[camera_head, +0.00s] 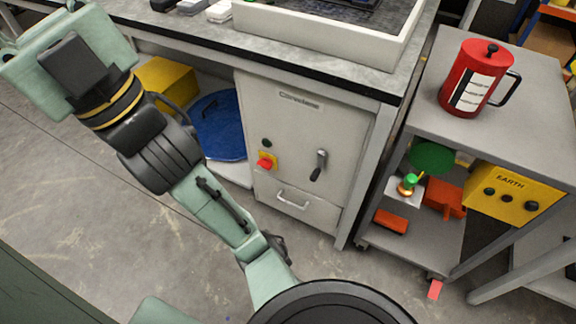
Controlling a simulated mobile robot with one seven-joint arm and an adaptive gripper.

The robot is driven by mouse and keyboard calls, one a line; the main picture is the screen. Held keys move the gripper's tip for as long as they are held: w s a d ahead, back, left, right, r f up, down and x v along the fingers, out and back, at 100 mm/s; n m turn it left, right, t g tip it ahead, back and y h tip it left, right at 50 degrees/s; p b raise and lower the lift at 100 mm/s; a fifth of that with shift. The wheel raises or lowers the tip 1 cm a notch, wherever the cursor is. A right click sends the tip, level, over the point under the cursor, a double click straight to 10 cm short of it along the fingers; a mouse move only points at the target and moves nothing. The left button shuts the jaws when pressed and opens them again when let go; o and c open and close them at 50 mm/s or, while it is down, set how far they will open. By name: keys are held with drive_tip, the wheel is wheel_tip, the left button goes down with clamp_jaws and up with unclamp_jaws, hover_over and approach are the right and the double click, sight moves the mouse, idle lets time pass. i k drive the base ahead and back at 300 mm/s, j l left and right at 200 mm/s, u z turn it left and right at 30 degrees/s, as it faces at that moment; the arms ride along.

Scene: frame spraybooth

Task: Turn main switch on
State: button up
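A light-grey cabinet (350,115) sits under the bench. Its front carries a red rotary switch on a yellow plate (266,161), left of centre. A small dark-green button (266,142) sits just above it. A dark lever handle (319,165) hangs downward, slightly tilted, to the right. I cannot tell from any label which of these is the main switch, nor whether it is on or off. My arm reaches from the bottom middle to the upper left, left of the cabinet and apart from its controls in the picture. My gripper's fingertips are not visible.
A bench top (290,60) overhangs the cabinet. A drawer (300,203) lies below the controls. At right, a grey trolley (540,80) holds a red jug (468,80) and a yellow EARTH box (510,195). A blue round item (215,125) leans at left. Floor before the cabinet looks clear.

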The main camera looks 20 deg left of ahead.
sight(266, 163)
drive_tip(key=j+z, duration=0.2)
drive_tip(key=j, duration=0.2)
drive_tip(key=k+j+z, duration=0.2)
drive_tip(key=j, duration=0.15)
drive_tip(key=k+j+z, duration=0.2)
drive_tip(key=j, duration=0.15)
drive_tip(key=k+j, duration=0.15)
drive_tip(key=j, duration=0.25)
drive_tip(key=k+j, duration=0.1)
drive_tip(key=j, duration=0.35)
drive_tip(key=k+j+z, duration=0.1)
drive_tip(key=j, duration=0.3)
drive_tip(key=k+j, duration=0.2)
drive_tip(key=j, duration=0.2)
drive_tip(key=k+j, duration=0.15)
drive_tip(key=j, duration=0.25)
drive_tip(key=i+j, duration=0.25)
drive_tip(key=i, duration=0.25)
